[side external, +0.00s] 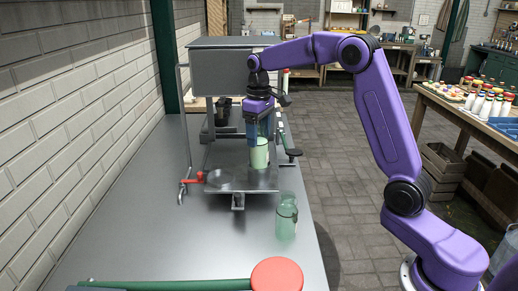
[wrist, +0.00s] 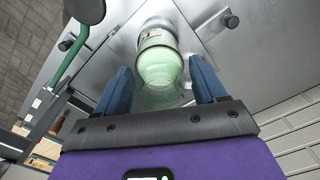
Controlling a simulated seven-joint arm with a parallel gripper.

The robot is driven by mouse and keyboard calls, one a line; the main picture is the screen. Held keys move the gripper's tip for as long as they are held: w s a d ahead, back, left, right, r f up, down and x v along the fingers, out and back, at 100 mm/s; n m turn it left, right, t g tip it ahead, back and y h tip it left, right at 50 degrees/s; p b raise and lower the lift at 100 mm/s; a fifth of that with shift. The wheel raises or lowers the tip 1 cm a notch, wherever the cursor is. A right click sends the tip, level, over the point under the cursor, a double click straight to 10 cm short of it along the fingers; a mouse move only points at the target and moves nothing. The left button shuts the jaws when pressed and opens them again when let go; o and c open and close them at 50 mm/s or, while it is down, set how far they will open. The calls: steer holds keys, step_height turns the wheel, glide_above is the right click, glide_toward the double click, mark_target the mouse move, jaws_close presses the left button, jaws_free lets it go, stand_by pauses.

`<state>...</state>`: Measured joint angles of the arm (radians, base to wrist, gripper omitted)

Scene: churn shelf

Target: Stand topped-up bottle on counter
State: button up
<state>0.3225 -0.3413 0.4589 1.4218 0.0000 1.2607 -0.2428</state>
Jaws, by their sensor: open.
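A pale green, milky-looking bottle (side external: 259,155) stands upright on a metal plate (side external: 258,183) under the grey tank. It also shows in the wrist view (wrist: 160,62), between and just beyond the blue fingers. My gripper (side external: 259,140) is above the bottle, pointing down, with its fingers apart on either side of the bottle's top. The wrist view shows a gap between each finger and the glass (wrist: 163,82). A second bottle (side external: 287,217), clear green and apparently empty, stands on the steel counter (side external: 190,245) nearer the camera.
The grey tank (side external: 222,72) stands close behind my gripper. A red-handled tap (side external: 193,178) is left of the plate, and a dark-ended lever (side external: 292,153) is right. A red round knob on a green bar (side external: 277,274) crosses the front. The counter's left front is clear.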

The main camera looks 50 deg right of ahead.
steer(key=c, duration=0.7)
steer(key=shift+r, duration=0.4)
jaws_close()
steer(key=shift+r, duration=1.15)
